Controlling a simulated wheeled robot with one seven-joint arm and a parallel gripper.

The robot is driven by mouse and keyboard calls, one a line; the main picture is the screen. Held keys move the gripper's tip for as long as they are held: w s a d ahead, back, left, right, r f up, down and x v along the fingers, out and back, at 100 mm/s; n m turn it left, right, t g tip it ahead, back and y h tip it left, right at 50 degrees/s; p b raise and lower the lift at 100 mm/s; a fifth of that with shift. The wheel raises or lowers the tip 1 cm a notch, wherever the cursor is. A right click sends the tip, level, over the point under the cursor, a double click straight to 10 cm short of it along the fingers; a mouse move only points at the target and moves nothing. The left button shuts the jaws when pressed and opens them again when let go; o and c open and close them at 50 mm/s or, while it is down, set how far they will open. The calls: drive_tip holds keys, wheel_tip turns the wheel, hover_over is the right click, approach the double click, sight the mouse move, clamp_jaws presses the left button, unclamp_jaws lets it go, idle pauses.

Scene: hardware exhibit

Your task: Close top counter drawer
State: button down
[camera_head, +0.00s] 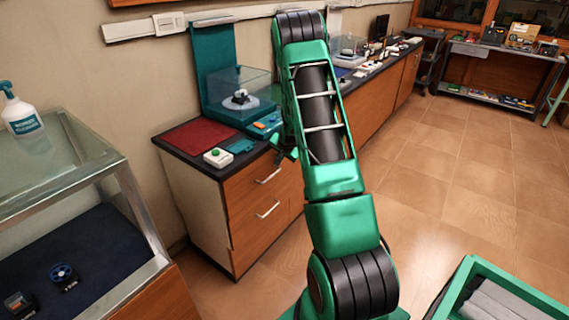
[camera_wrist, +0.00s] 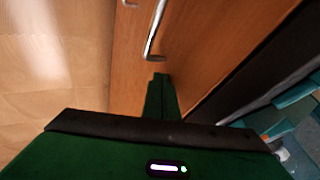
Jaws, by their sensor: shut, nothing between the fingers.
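The counter's top drawer (camera_head: 247,184) has an orange wood front and a silver bar handle (camera_head: 268,177). It looks about flush with the cabinet in the head view; I cannot tell whether a small gap is left. My gripper (camera_head: 286,153) is beside the drawer's upper right part, partly hidden by my arm. In the wrist view, my gripper (camera_wrist: 160,88) is shut and empty, with its fingers pointing at the wood front. A silver handle (camera_wrist: 154,32) lies just beyond the fingertips. I cannot tell whether they touch the wood.
A lower drawer (camera_head: 250,225) sits below. The countertop holds a red mat (camera_head: 198,136), a white box with a green button (camera_head: 217,158) and a clear-covered display (camera_head: 240,95). A glass case (camera_head: 75,190) stands at left, a green bin (camera_head: 500,295) at lower right. Floor is open at right.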

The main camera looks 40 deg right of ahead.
drive_tip(key=shift+w+r, duration=0.1)
drive_tip(key=shift+w, duration=0.65)
drive_tip(key=shift+w+a+r, duration=0.1)
drive_tip(key=shift+w, duration=0.1)
drive_tip(key=s+a+r, duration=0.2)
drive_tip(key=s+r, duration=0.5)
drive_tip(key=s, duration=0.3)
drive_tip(key=shift+r, duration=0.25)
